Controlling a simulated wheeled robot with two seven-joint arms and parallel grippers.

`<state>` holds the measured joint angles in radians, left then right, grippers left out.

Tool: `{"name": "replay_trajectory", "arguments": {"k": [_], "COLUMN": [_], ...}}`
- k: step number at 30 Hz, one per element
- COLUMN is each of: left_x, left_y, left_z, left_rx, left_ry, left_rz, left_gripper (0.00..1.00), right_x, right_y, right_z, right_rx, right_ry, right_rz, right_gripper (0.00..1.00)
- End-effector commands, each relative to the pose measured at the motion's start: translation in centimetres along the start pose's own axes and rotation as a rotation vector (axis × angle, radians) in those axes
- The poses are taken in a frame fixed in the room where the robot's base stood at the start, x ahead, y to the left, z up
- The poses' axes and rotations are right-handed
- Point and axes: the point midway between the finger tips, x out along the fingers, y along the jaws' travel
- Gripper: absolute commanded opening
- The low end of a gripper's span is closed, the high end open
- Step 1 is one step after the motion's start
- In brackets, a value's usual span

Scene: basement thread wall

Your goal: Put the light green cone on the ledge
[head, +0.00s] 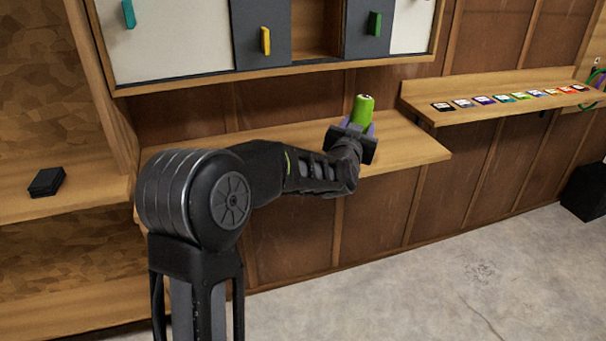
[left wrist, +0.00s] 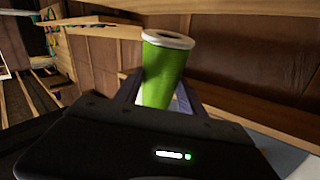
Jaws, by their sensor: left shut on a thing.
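The light green cone (head: 362,110) is a thread cone with a pale top end. My left gripper (head: 356,130) is shut on it and holds it roughly upright, tilted slightly. In the left wrist view the cone (left wrist: 163,75) stands between the two fingers, its white rim at the top. In the head view the cone overlaps the wooden ledge (head: 415,150) under the cabinet; I cannot tell whether it touches the ledge. The gripper hides part of the cone's lower end. My right gripper is not in view.
A wall cabinet (head: 175,40) with coloured handles hangs above the ledge. A second, higher shelf (head: 470,90) at the right carries several coloured cards. A black stack (head: 46,181) lies on a shelf at the left. A dark box (head: 586,192) stands on the floor at the right.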

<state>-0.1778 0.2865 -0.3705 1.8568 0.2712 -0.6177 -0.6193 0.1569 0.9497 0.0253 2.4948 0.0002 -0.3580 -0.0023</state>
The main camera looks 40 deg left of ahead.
Motion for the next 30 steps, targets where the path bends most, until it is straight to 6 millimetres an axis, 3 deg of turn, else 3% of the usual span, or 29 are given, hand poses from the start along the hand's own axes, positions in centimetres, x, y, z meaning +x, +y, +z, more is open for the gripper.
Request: {"name": "replay_trajectory", "arguments": {"k": [3, 6, 10, 14, 23, 30], "left_x": [-0.5, -1.4, -2.4, -2.8, -2.7, -2.5], "left_y": [-5.4, -9.1, -12.2, -13.3, -13.2, -12.6], "left_z": [0.3, 0.2, 0.1, 0.0, 0.1, 3.7], "left_rx": [-0.048, -0.069, -0.081, -0.084, -0.083, -0.08], "left_ry": [0.059, 0.093, 0.118, 0.125, 0.124, 0.12], "left_rz": [-0.143, -0.253, -0.352, -0.386, -0.385, -0.384], "left_gripper": [0.01, 0.01, 0.01, 0.01, 0.01, 0.01], "right_x": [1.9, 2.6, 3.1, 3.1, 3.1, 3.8], "right_y": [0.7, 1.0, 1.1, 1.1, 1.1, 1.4], "right_z": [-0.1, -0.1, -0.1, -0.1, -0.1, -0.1], "right_rx": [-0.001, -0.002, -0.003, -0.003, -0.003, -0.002], "right_ry": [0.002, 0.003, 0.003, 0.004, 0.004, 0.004], "right_rz": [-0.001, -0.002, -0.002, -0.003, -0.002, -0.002], "right_gripper": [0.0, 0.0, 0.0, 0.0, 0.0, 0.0]}}
